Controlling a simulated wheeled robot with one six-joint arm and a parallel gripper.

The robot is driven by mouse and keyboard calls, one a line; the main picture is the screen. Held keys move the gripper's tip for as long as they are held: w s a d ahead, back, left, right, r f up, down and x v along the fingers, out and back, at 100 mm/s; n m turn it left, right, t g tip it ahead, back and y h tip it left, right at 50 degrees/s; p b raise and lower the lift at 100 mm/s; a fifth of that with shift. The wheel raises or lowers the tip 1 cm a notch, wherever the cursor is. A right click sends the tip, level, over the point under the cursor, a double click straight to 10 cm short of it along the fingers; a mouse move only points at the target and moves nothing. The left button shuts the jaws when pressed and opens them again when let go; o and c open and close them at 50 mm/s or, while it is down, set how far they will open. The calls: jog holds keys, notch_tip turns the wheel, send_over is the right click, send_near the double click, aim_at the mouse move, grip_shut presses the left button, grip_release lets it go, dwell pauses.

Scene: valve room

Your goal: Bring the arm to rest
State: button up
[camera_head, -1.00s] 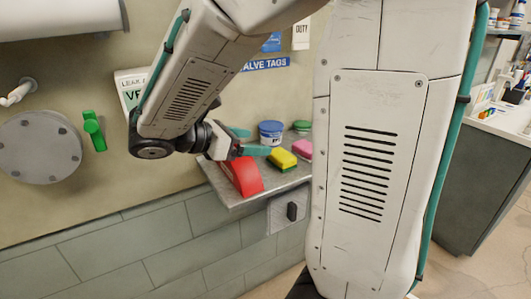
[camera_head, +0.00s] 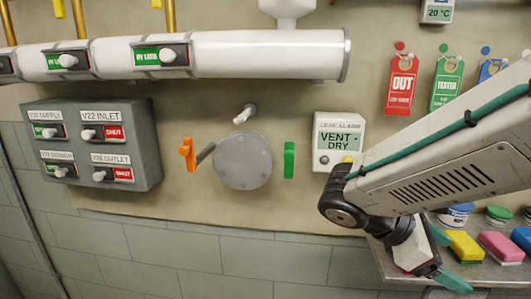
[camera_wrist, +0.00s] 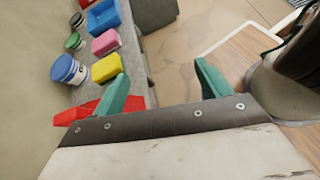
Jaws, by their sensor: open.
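My gripper (camera_head: 447,258) is at the lower right of the head view, at the left end of the grey shelf (camera_head: 380,262). Its teal fingers are spread, and nothing shows between them in the wrist view (camera_wrist: 163,78). A red thing (camera_wrist: 78,112) lies below and behind the finger bases in the wrist view, largely hidden by my gripper. My arm reaches in from the right edge of the head view, bent at the wrist joint.
A yellow block (camera_head: 464,245), a pink block (camera_head: 501,246) and a blue-and-white tub (camera_head: 457,214) stand on the shelf close to my gripper. The leak alarm (camera_head: 339,142) reads "VENT - DRY".

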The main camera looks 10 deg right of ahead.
jog(key=s+a+m+t+y, duration=0.4)
jog(key=a+m+y, duration=0.4)
jog(key=m+y, duration=0.3)
jog(key=shift+s+a+r+m+t, duration=0.2)
jog(key=shift+a+r+m+t, duration=0.2)
jog(key=shift+m+t, duration=0.2)
